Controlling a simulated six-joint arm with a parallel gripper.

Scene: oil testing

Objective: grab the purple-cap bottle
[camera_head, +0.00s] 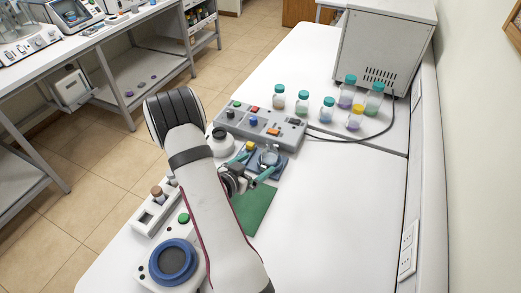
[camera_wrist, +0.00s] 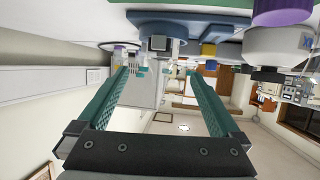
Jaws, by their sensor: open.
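I cannot make out a bottle with a purple cap for certain. A purple round thing (camera_wrist: 281,12) shows at the upper right edge of the wrist view, cut off by the frame; I cannot tell if it is a cap. In the head view, a teal-capped bottle (camera_head: 346,96) has purple contents, and a shorter bottle with a yellow-looking cap (camera_head: 355,118) stands beside it. My gripper (camera_head: 260,164) is near the middle of the table, left of and nearer than the bottles. Its teal fingers are apart in the wrist view (camera_wrist: 158,78), with nothing held.
More teal-capped bottles (camera_head: 302,102) stand in front of a grey box (camera_head: 385,48). A grey button panel (camera_head: 260,126) lies beyond my gripper. A blue-ringed device (camera_head: 173,260) is at the near left. The white table (camera_head: 345,200) is clear at right.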

